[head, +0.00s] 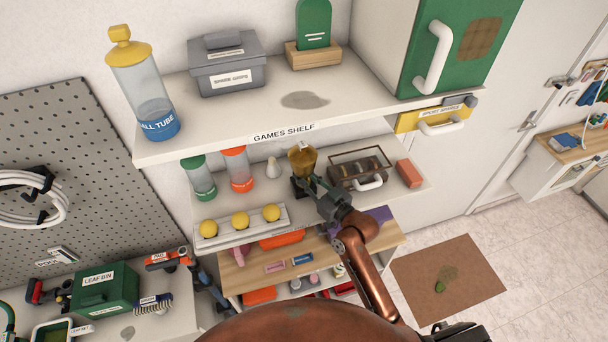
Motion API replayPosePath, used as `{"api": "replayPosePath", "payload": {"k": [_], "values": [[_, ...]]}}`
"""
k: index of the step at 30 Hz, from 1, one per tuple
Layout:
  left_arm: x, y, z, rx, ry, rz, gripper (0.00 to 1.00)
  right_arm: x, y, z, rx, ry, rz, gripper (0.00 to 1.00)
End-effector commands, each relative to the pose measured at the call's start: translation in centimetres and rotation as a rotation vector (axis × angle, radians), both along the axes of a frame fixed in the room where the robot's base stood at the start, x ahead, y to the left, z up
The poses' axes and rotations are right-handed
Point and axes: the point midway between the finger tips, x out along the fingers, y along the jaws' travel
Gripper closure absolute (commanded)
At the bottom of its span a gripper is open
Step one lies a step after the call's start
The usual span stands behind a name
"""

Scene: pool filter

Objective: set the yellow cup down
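The yellow cup (302,158) is over the middle shelf board, between a grey-white cone and a dark case. My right gripper (306,184) reaches in from the lower right, its dark fingers at the cup's lower part, and looks shut on it. The cup looks upright. Its base is hidden by the fingers, so I cannot tell whether it touches the board. My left gripper is out of view.
Close by stand an orange-lidded jar (238,170), a green-lidded jar (199,178), the cone (273,168), the dark case (360,168) and an orange block (408,173). A rack with yellow balls (240,220) lies in front.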

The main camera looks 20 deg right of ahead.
Motion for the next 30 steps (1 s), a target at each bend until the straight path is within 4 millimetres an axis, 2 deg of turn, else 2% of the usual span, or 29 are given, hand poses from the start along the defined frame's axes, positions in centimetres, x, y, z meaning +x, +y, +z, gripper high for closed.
{"api": "replayPosePath", "payload": {"k": [3, 4, 11, 22, 26, 30], "values": [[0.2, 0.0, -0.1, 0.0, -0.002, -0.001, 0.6, 0.0, 0.0, 0.1, 0.002, -0.006, 0.0, 1.0], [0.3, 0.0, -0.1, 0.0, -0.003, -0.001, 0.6, 0.0, 0.0, -0.2, 0.0, 0.0, 0.0, 0.82], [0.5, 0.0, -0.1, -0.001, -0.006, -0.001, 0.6, 0.0, 0.0, -0.2, 0.0, 0.0, 0.0, 0.66], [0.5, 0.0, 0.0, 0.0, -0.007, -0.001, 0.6, -0.2, -0.1, 0.0, 0.0, 0.0, 0.0, 0.65], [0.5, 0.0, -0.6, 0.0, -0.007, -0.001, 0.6, -1.8, -0.9, -0.2, -0.003, 0.001, -0.001, 0.65], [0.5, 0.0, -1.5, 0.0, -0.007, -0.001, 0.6, -4.5, -2.1, -0.3, -0.004, 0.001, -0.001, 0.65]]}}
